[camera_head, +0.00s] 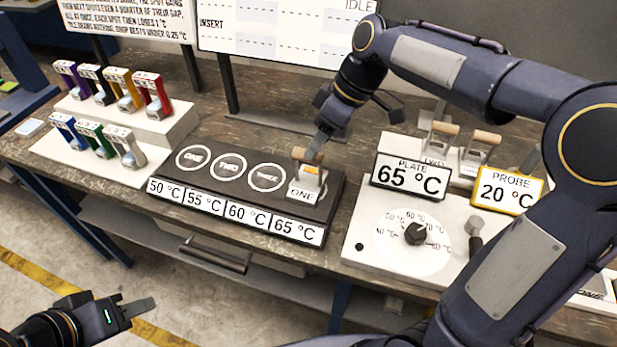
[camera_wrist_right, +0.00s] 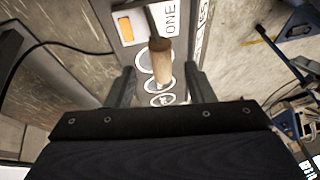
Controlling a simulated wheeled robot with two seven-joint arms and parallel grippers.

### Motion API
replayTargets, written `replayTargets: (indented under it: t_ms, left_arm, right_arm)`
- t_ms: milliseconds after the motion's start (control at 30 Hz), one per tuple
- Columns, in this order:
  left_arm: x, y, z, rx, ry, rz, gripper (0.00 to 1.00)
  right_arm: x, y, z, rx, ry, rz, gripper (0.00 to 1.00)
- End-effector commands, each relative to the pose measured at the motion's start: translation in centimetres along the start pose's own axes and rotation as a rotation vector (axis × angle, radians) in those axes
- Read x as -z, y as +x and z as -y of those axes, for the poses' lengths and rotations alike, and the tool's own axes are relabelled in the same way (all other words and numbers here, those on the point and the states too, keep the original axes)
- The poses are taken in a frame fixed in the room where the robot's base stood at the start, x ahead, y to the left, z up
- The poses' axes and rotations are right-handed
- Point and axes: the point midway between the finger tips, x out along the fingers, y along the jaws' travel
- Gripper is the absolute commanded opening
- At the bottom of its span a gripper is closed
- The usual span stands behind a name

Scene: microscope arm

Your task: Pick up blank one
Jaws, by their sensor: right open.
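Blank one (camera_head: 305,190) is a pale block marked ONE with an orange window and a wooden handle. It stands on the rightmost spot of the black plate (camera_head: 225,150), above the 65 °C label. In the right wrist view its wooden handle (camera_wrist_right: 161,62) lies between the two fingers, with the ONE face (camera_wrist_right: 172,18) beyond. My right gripper (camera_head: 318,142) is open just above the handle, pointing down; I see no clear contact. My left gripper (camera_head: 138,308) is low at the front left, away from the bench; its finger opening is not clear.
Two more wooden-handled blanks (camera_head: 478,150) stand behind the PLATE sign (camera_head: 410,178) and the PROBE sign (camera_head: 509,190). A dial (camera_head: 415,233) is in front. Coloured clips stand on a white stepped rack (camera_head: 175,125) at left. Three ringed spots on the plate are empty.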

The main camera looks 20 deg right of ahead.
Motion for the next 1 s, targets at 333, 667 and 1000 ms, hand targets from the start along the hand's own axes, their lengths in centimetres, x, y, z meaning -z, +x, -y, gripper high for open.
replayTargets:
  t_ms: [333,667,1000]
  left_arm:
    - [0.3,-0.5,-0.2,0.0,0.0,0.0,0.36]
    - [0.2,-0.5,-0.2,0.0,0.0,0.0,0.36]
    - [0.2,-0.5,-0.2,0.0,0.0,0.0,0.36]
  right_arm:
    - [0.1,4.6,0.2,0.001,0.002,0.001,0.49]
    - [0.1,4.8,0.2,-0.001,0.003,-0.001,0.39]
    - [0.1,4.8,0.2,-0.001,0.003,-0.001,0.0]
